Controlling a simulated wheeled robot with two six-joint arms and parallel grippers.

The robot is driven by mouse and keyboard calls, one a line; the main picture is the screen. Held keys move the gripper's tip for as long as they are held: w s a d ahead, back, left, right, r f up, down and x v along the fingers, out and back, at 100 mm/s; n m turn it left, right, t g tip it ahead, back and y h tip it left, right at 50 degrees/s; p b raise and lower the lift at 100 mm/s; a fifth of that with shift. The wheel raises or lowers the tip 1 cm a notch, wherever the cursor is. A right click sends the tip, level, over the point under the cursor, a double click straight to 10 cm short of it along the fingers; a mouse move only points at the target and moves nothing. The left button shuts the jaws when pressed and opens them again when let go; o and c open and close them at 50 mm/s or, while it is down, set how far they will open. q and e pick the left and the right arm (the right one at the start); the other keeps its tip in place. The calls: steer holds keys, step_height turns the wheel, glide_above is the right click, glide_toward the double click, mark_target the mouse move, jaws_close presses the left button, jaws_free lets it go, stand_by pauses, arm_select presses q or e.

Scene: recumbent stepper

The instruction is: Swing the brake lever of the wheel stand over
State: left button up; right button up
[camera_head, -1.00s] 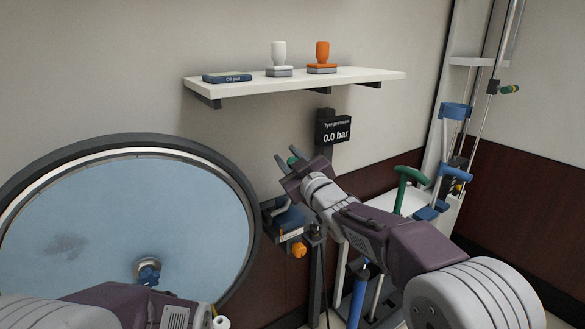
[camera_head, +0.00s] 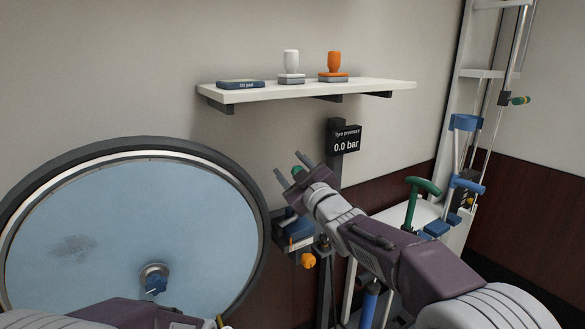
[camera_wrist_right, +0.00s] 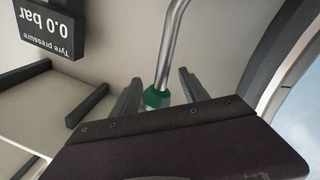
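The brake lever shows in the right wrist view as a bent grey metal rod with a green grip (camera_wrist_right: 156,98). In the right wrist view, the gripper's two fingers (camera_wrist_right: 161,95) stand on either side of the grip with a gap at each side. The wheel (camera_head: 110,220), with a pale blue disc and dark tyre, stands at the left.
A blue box (camera_head: 293,234) with an orange knob (camera_head: 308,260) sits below my right gripper. A tyre pressure display (camera_head: 345,140) reads 0.0 bar. A wall shelf (camera_head: 375,87) holds stamps and an oil pad. Green and blue handles (camera_head: 422,188) stand at the right.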

steer(key=shift+d, duration=0.1)
steer(key=v, duration=0.9)
